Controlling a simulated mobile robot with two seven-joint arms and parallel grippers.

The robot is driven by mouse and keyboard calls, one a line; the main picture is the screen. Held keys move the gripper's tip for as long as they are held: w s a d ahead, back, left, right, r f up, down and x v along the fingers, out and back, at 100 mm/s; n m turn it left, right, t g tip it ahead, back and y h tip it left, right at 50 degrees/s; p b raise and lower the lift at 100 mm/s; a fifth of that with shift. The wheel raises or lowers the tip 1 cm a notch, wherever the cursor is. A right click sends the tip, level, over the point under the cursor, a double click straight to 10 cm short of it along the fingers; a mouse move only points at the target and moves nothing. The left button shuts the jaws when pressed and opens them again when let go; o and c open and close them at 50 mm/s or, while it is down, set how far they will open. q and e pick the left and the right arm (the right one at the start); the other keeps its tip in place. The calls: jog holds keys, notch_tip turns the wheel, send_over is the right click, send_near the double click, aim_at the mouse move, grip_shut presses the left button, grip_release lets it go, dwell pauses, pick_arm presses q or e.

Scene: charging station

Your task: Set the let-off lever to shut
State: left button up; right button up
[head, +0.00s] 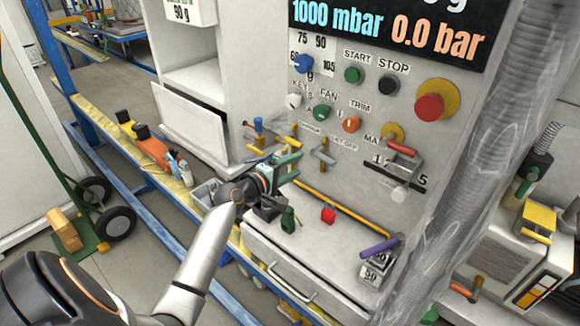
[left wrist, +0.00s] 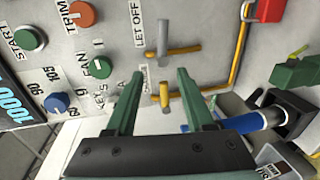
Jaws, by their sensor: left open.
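The let-off lever (head: 322,155) sits on the grey front panel beside its LET OFF label (head: 343,143). It has a grey post and a yellow-orange handle, and also shows in the left wrist view (left wrist: 178,50), beyond my fingertips. A similar lever (left wrist: 165,96) by the CHARGE label lies between my fingers in that view, nearer to me. My left gripper (head: 298,165) has green fingers, open and empty, left of and slightly below the let-off lever. It also shows in the left wrist view (left wrist: 160,72). My right gripper is not in view.
Knobs and START and STOP buttons (head: 353,75) fill the panel above. A yellow pipe (head: 345,208) runs low along it. A blue-handled valve (head: 258,127) stands left.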

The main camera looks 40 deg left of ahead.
pick_arm(q)
jog(key=shift+s+r, duration=0.15)
jog(key=shift+s, duration=0.55)
jog(key=shift+c, duration=0.2)
